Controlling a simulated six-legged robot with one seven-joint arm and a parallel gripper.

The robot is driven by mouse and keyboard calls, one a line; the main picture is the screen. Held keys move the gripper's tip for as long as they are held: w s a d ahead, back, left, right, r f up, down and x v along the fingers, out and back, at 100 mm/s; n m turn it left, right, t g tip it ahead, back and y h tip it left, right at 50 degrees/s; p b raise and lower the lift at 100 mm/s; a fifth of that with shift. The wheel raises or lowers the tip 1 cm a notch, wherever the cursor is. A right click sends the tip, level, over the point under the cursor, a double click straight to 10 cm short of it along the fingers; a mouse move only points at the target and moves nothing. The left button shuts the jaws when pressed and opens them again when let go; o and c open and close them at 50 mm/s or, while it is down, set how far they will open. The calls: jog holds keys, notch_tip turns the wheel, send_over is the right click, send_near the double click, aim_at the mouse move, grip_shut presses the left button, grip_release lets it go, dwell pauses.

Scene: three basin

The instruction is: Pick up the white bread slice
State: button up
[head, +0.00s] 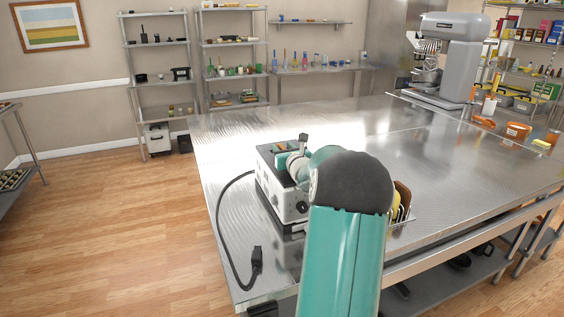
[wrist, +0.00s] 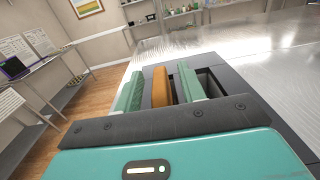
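My gripper (wrist: 163,84) is open at the toaster, its two green ribbed fingers pointing down over the top. A bread slice (wrist: 160,88) with an orange-brown crust stands upright between the fingers, with a thin gap showing on each side. Only its edge shows, so I cannot tell whether it is the white one. The toaster (head: 279,198) is white with a dark top and stands on the steel table. An empty dark slot (wrist: 213,80) shows beside the right finger.
A rack holding brown and yellowish slices (head: 403,200) is partly hidden behind my arm near the table's front edge. A black cord (head: 222,232) with a plug lies left of the toaster. The steel table (head: 330,118) is clear behind. A grey mixer (head: 450,60) stands at back right.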

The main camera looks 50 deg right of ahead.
jog(key=shift+w+d, duration=0.25)
jog(key=shift+w, duration=0.15)
jog(key=shift+c, duration=0.4)
jog(key=c, duration=0.7)
grip_shut()
jog(key=shift+r, duration=0.15)
